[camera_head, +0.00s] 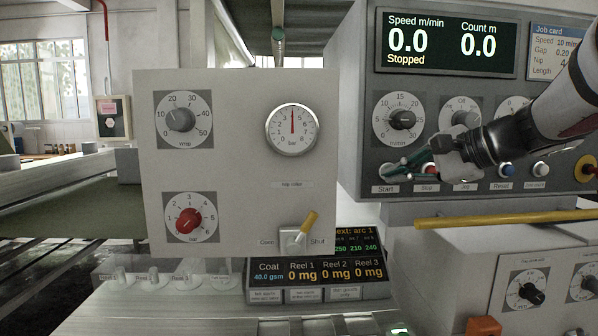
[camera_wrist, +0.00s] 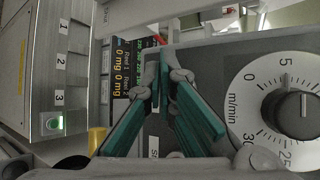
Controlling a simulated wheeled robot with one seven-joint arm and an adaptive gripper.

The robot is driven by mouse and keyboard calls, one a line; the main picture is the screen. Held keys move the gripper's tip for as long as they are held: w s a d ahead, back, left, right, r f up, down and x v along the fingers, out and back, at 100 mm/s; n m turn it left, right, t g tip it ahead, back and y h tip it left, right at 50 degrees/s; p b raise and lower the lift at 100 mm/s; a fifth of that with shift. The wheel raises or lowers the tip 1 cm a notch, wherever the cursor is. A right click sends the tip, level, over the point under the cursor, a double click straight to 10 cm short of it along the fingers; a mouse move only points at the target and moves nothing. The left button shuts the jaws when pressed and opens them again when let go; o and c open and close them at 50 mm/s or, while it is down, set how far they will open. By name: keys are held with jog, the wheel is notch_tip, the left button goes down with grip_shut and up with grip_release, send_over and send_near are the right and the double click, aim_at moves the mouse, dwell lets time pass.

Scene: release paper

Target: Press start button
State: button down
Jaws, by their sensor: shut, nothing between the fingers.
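The start button is at the left end of a button row on the grey control panel (camera_head: 357,135). Its "Start" label (camera_head: 385,189) is readable in the head view, but the button itself is largely covered by my fingers. My gripper (camera_head: 392,168) is in front of the panel at that label, its teal fingers closed together and empty. In the wrist view the fingers (camera_wrist: 163,62) meet at their tips, and part of a label starting with "S" (camera_wrist: 153,147) shows between them. Contact with the button cannot be told. The display (camera_head: 446,42) reads 0.0 and "Stopped".
The m/min dial (camera_head: 402,119) is just above my fingers. A yellow bar (camera_head: 500,219) runs below the panel. A pale box with dials (camera_head: 238,130) stands to the left.

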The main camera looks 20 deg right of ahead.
jog(key=shift+w, duration=0.15)
jog(key=shift+w+d, duration=0.15)
jog(key=shift+w, duration=0.1)
